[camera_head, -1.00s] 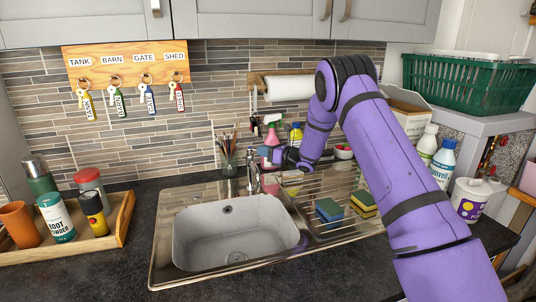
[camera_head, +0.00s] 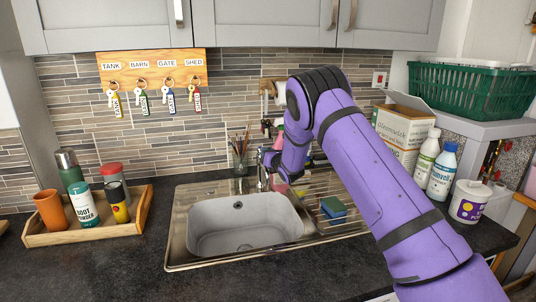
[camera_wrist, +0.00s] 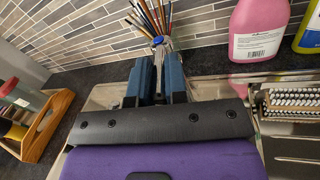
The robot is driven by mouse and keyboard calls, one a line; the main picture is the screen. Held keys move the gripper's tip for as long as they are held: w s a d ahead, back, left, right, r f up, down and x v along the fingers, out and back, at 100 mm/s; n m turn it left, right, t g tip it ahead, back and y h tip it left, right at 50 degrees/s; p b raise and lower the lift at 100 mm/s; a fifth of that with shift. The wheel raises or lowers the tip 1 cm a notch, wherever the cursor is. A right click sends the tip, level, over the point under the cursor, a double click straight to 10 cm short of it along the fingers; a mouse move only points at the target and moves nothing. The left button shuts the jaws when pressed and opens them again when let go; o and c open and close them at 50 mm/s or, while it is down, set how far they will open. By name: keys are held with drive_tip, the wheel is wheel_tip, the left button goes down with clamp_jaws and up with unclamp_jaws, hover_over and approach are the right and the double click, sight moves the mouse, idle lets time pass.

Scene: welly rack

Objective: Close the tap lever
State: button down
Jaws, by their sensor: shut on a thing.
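The chrome tap (camera_head: 262,182) stands at the back edge of the steel sink (camera_head: 245,225). Its lever (camera_wrist: 161,44) shows in the wrist view as a small silver piece with a blue mark, at the tips of my two blue-grey fingers. My gripper (camera_wrist: 157,68) is shut on the lever, with the fingers close on either side of it. In the head view my gripper (camera_head: 266,160) is at the top of the tap, and my arm hides part of it. The tap's spout and the lower part of the lever are hidden in the wrist view.
A pot of brushes (camera_head: 240,165) stands close behind the tap. A pink bottle (camera_wrist: 258,30) is to the right in the wrist view. A wooden tray (camera_head: 100,232) with bottles is on the left.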

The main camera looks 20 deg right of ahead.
idle(0.4)
drive_tip(key=c, duration=1.1)
unclamp_jaws()
drive_tip(key=shift+c, duration=0.2)
drive_tip(key=v, duration=1)
drive_tip(key=shift+s, duration=0.4)
